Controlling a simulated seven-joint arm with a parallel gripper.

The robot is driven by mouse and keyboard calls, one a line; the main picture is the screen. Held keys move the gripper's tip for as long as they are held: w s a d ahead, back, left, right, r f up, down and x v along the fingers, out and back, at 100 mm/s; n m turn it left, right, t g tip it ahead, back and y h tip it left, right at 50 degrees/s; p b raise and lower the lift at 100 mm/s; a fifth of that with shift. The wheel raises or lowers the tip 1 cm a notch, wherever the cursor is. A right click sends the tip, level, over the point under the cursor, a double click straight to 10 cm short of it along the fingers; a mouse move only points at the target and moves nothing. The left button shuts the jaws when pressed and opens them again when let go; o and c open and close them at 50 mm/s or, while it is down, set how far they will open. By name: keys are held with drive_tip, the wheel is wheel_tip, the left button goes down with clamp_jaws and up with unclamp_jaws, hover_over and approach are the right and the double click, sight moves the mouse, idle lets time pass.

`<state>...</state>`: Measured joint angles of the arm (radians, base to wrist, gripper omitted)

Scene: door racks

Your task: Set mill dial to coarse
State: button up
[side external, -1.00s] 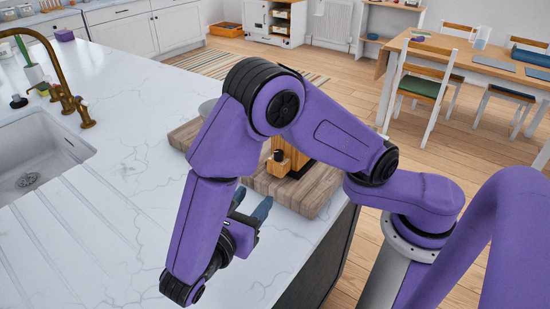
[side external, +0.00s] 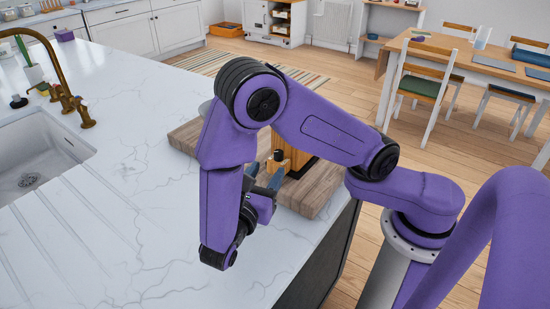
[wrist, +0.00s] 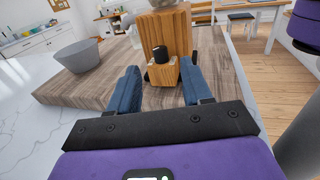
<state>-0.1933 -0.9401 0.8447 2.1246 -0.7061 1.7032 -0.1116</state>
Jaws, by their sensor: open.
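The wooden mill (wrist: 166,32) stands on a wooden board (wrist: 95,92) in the wrist view. A black dial knob (wrist: 160,55) sits at the front of the mill, above a small wooden block part (wrist: 163,74). In the side view the mill (side external: 299,159) is partly hidden behind my arm, and its dark knob (side external: 278,155) shows beside the fingers. My gripper (wrist: 158,78) is open, with its two blue fingers pointing toward the mill and spread to either side of the block and knob. I cannot tell whether either finger touches them. The dial's setting marks are not readable.
A grey bowl (wrist: 75,57) stands on the board left of the mill. The white marble counter (side external: 120,220) is clear in front, with a sink (side external: 40,160) at the left. The counter's right edge drops to the floor near the board.

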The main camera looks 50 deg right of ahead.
sight(277, 156)
drive_tip(key=shift+x, duration=3.05)
